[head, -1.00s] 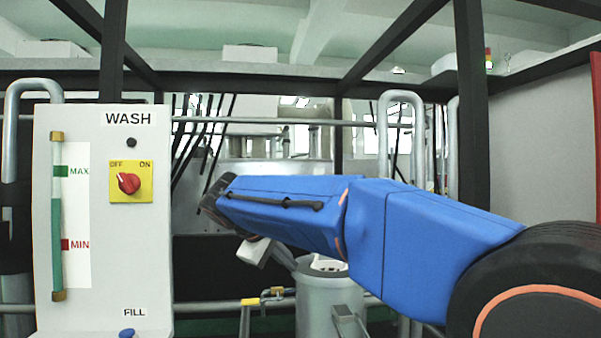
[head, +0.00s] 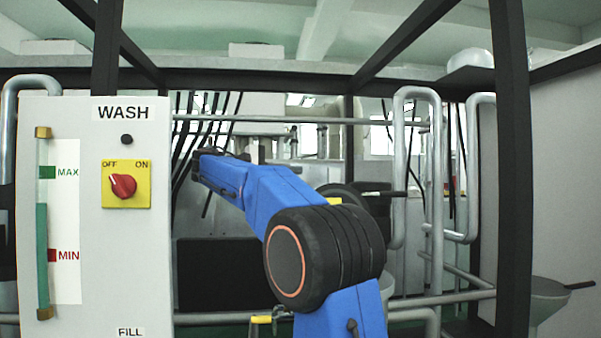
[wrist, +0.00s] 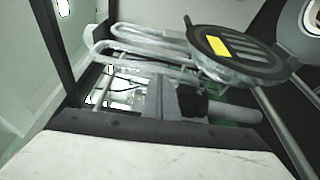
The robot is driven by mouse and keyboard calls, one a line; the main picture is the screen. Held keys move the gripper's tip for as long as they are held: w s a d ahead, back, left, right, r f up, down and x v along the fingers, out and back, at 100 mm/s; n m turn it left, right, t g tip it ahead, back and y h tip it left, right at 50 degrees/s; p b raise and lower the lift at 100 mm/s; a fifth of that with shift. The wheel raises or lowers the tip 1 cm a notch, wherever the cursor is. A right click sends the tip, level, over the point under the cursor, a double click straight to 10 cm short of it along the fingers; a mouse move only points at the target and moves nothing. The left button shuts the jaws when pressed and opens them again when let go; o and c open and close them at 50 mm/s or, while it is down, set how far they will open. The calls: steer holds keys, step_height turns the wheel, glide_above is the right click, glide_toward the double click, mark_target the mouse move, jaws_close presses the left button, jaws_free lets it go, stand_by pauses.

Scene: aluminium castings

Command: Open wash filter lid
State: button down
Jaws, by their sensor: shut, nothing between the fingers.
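A dark round lid (head: 372,186) with a yellow label and a black handle sticking out to the right shows behind my arm in the head view. In the wrist view the dark lid (wrist: 270,62) is at upper right, with its yellow label and pale slats. The grey filter body (head: 387,287) is mostly hidden by my arm. My gripper (wrist: 165,95) is shut and empty, left of and apart from the lid in the wrist view. In the head view it is at the arm's far end, its fingers not clear. I cannot tell whether the lid rests on the body.
The white WASH panel (head: 95,240) with a red knob (head: 123,186) stands at left. Grey pipes (head: 437,200) rise right of the lid. A black frame post (head: 512,170) is farther right. A grey vessel (head: 545,298) with a black handle stands at lower right.

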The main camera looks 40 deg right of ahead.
steer(key=shift+s+d, duration=1.35)
steer(key=shift+d, duration=0.3)
steer(key=shift+s+d, duration=1.35)
steer(key=shift+d, duration=0.25)
steer(key=s+a, duration=0.1)
steer(key=s, duration=0.2)
steer(key=s+a, duration=0.1)
steer(key=shift+s+a+r, duration=0.15)
steer(key=shift+a, duration=0.2)
